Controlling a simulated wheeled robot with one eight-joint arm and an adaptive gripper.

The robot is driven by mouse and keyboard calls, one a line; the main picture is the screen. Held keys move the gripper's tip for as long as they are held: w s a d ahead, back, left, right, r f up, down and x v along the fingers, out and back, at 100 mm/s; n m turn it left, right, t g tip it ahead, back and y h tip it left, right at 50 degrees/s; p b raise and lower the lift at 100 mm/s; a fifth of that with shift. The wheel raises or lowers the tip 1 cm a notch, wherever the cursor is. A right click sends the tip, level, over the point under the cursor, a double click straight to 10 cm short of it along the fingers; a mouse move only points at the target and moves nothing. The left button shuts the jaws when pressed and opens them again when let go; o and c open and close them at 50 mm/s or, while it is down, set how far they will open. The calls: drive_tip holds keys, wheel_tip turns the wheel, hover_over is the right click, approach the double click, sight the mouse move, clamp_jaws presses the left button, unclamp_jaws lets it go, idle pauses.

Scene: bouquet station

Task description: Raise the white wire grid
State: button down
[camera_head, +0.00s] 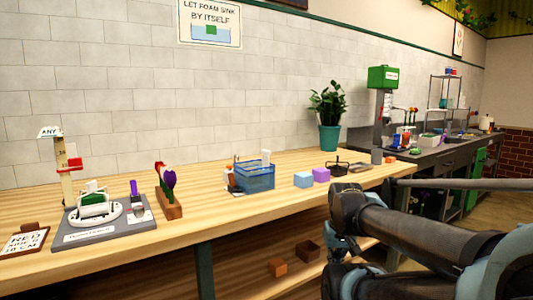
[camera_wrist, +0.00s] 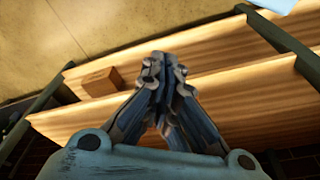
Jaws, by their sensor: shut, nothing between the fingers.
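I cannot make out a white wire grid for certain in either view. In the head view, a grey station board (camera_head: 72,236) on the left of the bench holds a white oval dish (camera_head: 76,217) with a green block (camera_head: 94,198) and white parts too small to tell apart. My gripper (camera_wrist: 163,68) is shut and empty in the wrist view, in front of wooden shelf boards. It is far from the grey board, at the right side of the bench; its fingertips are not clear in the head view.
A flower stand (camera_head: 168,200) is beside the station board. A brown block (camera_wrist: 100,82) lies on a shelf. A potted plant (camera_head: 329,115) stands behind.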

drive_tip(key=c, duration=2.4)
unclamp_jaws()
drive_tip(key=c, duration=1.9)
unclamp_jaws()
drive_tip(key=shift+s+r, duration=0.2)
drive_tip(key=shift+r, duration=0.05)
drive_tip(key=o, duration=0.4)
drive_tip(key=shift+a+r, duration=0.1)
drive_tip(key=shift+r, duration=0.6)
drive_tip(key=w+a+r+n, duration=0.1)
drive_tip(key=w+a+r, duration=0.1)
drive_tip(key=w+r, duration=0.55)
drive_tip(key=w+a+r+n+g, duration=0.1)
drive_tip(key=w+a+r, duration=0.25)
drive_tip(key=r, duration=0.65)
drive_tip(key=w+a+r+n, duration=0.1)
drive_tip(key=w+a+r, duration=0.1)
drive_tip(key=w+r, duration=0.55)
drive_tip(key=w+a+r+n, duration=0.1)
drive_tip(key=w+a+r, duration=0.35)
drive_tip(key=r, duration=0.25)
drive_tip(key=w+a+r+n+g, duration=0.1)
drive_tip(key=w+a+r, duration=0.35)
drive_tip(key=r, duration=0.25)
drive_tip(key=w+a+r+n, duration=0.2)
drive_tip(key=w+a+r, duration=0.2)
drive_tip(key=a+r, duration=0.15)
drive_tip(key=f, duration=1.6)
drive_tip(key=shift+d+f, duration=0.2)
drive_tip(key=shift+d, duration=0.15)
